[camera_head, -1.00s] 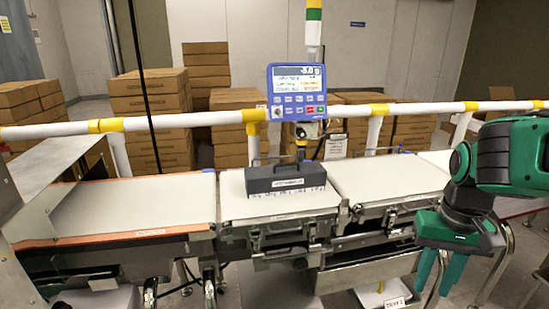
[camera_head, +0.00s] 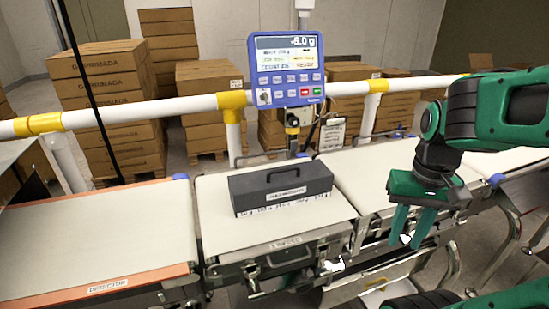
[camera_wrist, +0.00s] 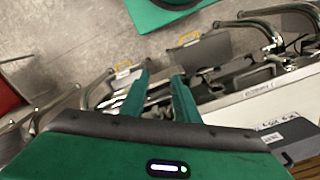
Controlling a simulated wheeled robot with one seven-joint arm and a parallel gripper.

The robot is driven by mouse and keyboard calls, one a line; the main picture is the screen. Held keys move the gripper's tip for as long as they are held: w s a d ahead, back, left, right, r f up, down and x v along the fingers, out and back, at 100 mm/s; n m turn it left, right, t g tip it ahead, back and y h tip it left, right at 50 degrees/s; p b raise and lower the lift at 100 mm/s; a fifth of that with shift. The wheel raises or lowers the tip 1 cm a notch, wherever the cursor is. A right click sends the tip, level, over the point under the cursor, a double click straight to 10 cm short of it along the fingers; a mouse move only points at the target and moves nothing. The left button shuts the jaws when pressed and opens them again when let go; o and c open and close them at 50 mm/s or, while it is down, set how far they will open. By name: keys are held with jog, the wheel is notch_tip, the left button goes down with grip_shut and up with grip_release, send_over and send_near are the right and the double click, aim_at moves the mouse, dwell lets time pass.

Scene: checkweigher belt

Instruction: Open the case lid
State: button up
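The case (camera_head: 281,187) is a dark grey box with a handle on top and a pale label strip along its lower front. It stands upright on the white middle belt section in the head view, and its lid looks shut. In the wrist view, a grey labelled shape at the lower right edge (camera_wrist: 292,130) looks like the case, partly cut off. My gripper (camera_head: 403,243) hangs fingers-down to the right of the case, apart from it, in front of the conveyor. Its two green fingers are spread with nothing between them; they also show in the wrist view (camera_wrist: 161,77).
A white rail (camera_head: 187,106) with yellow joints runs behind the belts. A blue weighing display (camera_head: 287,70) stands on it, behind the case. An orange-edged belt (camera_head: 95,240) lies left. Stacked cartons (camera_head: 104,85) stand behind the rail. Bare belt surrounds the case.

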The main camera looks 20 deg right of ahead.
jog(key=shift+d, duration=0.25)
notch_tip(320, 180, up, 13)
jog(key=n+t, duration=0.2)
jog(key=n, duration=2.2)
send_over(283, 170)
jog(key=s, duration=0.2)
jog(key=f, duration=0.3)
jog(key=w+f, duration=0.1)
jog(key=f, duration=0.2)
jog(key=w+f, duration=0.1)
jog(key=f, duration=0.2)
jog(key=shift+f, duration=0.25)
grip_shut()
